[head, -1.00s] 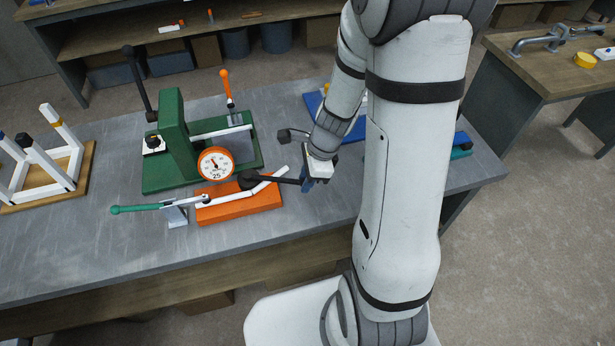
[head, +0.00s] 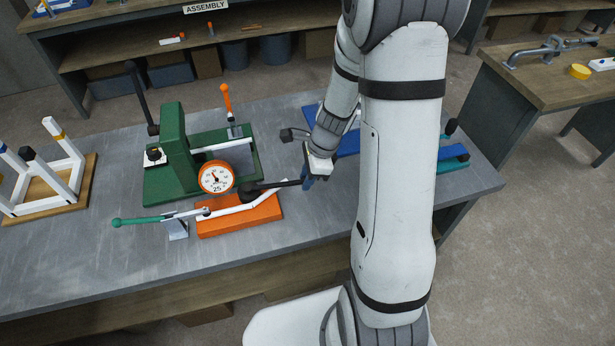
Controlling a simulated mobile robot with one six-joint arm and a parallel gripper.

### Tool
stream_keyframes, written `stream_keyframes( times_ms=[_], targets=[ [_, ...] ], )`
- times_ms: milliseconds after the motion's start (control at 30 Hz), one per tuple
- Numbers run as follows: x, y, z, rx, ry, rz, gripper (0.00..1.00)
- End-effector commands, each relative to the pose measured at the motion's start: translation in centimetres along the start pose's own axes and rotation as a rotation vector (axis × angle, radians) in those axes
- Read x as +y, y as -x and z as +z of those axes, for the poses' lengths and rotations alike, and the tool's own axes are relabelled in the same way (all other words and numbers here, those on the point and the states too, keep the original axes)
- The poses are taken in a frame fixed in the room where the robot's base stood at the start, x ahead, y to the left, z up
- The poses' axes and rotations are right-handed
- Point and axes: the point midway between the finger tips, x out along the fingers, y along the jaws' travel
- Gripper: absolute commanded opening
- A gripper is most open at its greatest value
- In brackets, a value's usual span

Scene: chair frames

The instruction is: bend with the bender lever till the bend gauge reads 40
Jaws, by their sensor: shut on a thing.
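The bender has an orange base (head: 240,220) on the grey bench, with a white tube (head: 232,210) lying across it. The tube's right part angles up toward the back right. The bender lever (head: 276,186) is black and runs right from a dark round hub to my gripper (head: 306,182). My gripper is shut on the lever's outer end; its fingers are partly hidden. The bend gauge (head: 216,177) is a white dial with an orange rim behind the base. Its needle points up and slightly left; the exact reading is too small to tell.
A teal-handled clamp (head: 175,222) stands at the base's left end. A green press (head: 175,145) with black and orange levers stands just behind. A white frame (head: 50,180) on a wooden board is at far left. Blue fixtures (head: 348,143) lie behind my arm. The bench front is clear.

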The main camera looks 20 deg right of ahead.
Motion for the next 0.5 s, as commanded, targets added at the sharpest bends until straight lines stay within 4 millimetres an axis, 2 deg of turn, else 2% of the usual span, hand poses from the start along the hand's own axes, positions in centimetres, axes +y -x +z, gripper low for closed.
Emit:
stream_keyframes(
  times_ms=[167,500],
  targets=[
    [-0.3,0.0,0.0,0.001,0.0,-0.001,0.1],
    [-2.6,0.0,0.2,0.0,-0.001,0.0,0.1]
  ],
)
